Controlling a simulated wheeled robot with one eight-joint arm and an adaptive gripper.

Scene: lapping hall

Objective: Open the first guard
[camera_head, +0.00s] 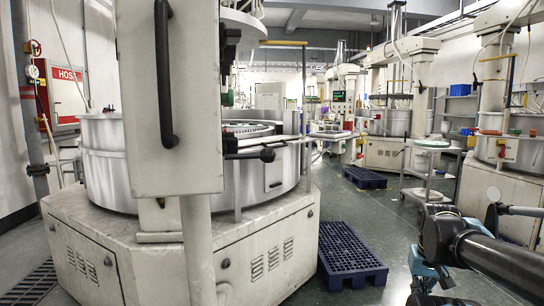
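The nearest lapping machine stands left of centre on a pale octagonal base (150,240). A curved silver guard wall (110,165) rings its round work area, and its right part (268,172) has a small dark handle or latch. I see no open gap in the wall, but the machine's column hides its front middle. A pale upright cabinet (195,100) with a long black vertical handle (165,75) stands in front of it. Which part is the first guard I cannot tell for sure. My black and teal arm enters at the lower right, apart from the machine; no gripper fingers show.
A dark blue plastic pallet (345,255) lies on the floor right of the base, with another (364,177) farther back. A wheeled stand (428,170) and more lapping machines (392,152) stand behind. Grey-green floor (385,215) is clear between the pallets and my arm.

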